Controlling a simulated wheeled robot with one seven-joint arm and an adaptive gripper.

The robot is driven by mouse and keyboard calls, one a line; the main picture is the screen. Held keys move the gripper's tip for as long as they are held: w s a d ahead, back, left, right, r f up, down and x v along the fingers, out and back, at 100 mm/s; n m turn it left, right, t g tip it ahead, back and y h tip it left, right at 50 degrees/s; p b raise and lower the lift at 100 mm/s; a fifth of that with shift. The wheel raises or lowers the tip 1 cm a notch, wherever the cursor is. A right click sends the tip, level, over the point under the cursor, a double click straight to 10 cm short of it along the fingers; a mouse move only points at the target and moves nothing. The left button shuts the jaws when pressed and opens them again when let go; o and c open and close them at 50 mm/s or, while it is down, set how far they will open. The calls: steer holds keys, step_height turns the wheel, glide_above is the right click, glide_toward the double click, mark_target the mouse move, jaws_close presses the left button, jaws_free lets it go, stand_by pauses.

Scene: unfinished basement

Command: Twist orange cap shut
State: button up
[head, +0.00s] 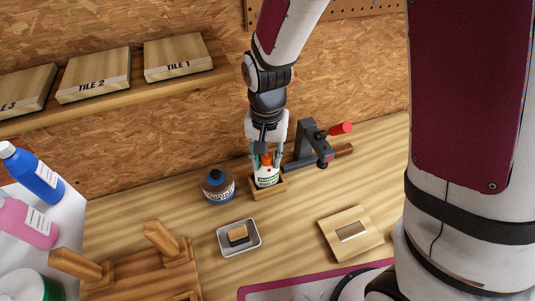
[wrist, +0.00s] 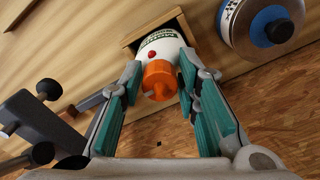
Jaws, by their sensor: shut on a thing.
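A white bottle (head: 267,179) with a green-and-white label stands upright in a small square wooden holder (head: 262,193) on the bench. Its orange cap (head: 266,159) is on top. The wrist view shows the orange cap (wrist: 159,80) between the teal finger pads, with the bottle (wrist: 160,46) beyond it and a red dot on its side. My gripper (head: 267,158) comes down from above and is shut on the orange cap. Whether the cap sits tight on the neck cannot be told.
A clamp with a red handle (head: 340,128) stands close right of the bottle. A blue-capped jar (head: 217,186) is on the left. A shelf with tiles is behind left.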

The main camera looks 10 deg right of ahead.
steer(key=shift+s, duration=0.1)
steer(key=shift+m+p, duration=1.05)
steer(key=shift+m, duration=0.65)
steer(key=shift+f+m+p, duration=0.1)
steer(key=shift+m+p, duration=0.35)
steer(key=shift+m, duration=0.35)
steer(key=shift+c, duration=0.3)
steer(key=shift+m+p, duration=1.15)
steer(key=shift+m, duration=0.75)
steer(key=shift+m+p, duration=0.35)
steer(key=shift+m, duration=0.35)
